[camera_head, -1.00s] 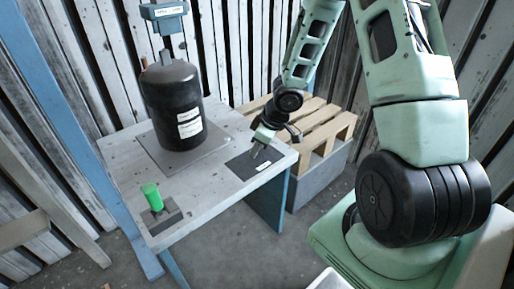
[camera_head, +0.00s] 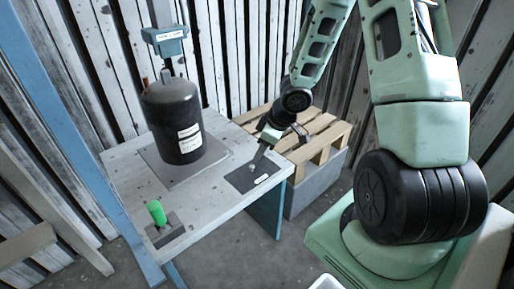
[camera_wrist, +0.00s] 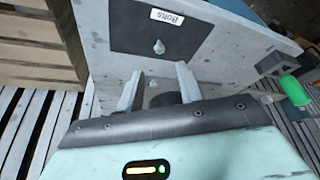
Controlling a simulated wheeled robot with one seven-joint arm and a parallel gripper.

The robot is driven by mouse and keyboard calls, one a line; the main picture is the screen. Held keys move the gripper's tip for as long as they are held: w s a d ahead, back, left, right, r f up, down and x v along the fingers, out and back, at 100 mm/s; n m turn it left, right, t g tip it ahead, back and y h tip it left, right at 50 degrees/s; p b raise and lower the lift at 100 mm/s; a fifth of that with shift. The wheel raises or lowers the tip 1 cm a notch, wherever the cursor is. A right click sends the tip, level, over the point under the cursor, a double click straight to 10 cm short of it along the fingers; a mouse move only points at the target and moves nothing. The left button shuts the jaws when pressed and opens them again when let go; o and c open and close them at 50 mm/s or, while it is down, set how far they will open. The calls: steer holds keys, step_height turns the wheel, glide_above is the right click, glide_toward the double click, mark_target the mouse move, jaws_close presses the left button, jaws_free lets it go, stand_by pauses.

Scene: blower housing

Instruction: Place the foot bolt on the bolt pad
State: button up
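The foot bolt (camera_head: 252,166) is a small pale piece on the dark bolt pad (camera_head: 239,181) at the table's right side. In the wrist view the bolt (camera_wrist: 159,47) appears on the pad (camera_wrist: 125,27), below the white "Bolts" label; it looks upright. My gripper (camera_head: 261,153) is just behind and to the right of the bolt in the head view. In the wrist view my gripper (camera_wrist: 159,70) has its two fingers spread with nothing held between them. The bolt lies beyond the fingertips, apart from them.
A black blower housing (camera_head: 174,115) stands on a grey plate at the table's back. A green-handled piece (camera_head: 156,212) sits on a small dark plate at the front left. A wooden pallet (camera_head: 325,135) on a grey block stands right of the table (camera_head: 213,203). The table's middle front is clear.

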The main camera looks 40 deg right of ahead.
steer(key=p+v, duration=0.3)
steer(key=v, duration=0.2)
steer(key=s+a+r+g+h, duration=0.1)
steer(key=a+r, duration=0.4)
steer(key=a, duration=0.2)
steer(key=s+a+r+h, duration=0.2)
steer(key=a+r, duration=0.2)
steer(key=a, duration=0.3)
steer(key=s+a+r+g, duration=0.1)
steer(key=s+a+r, duration=0.1)
steer(key=s+a, duration=0.2)
steer(key=s+a+r+g, duration=0.1)
steer(key=s+a+r, duration=0.1)
steer(key=s+a, duration=0.3)
steer(key=s+a+r+n+g+y, duration=0.1)
steer(key=s+a, duration=0.3)
steer(key=s, duration=0.4)
steer(key=shift+a+r, duration=0.2)
steer(key=shift+r, duration=0.55)
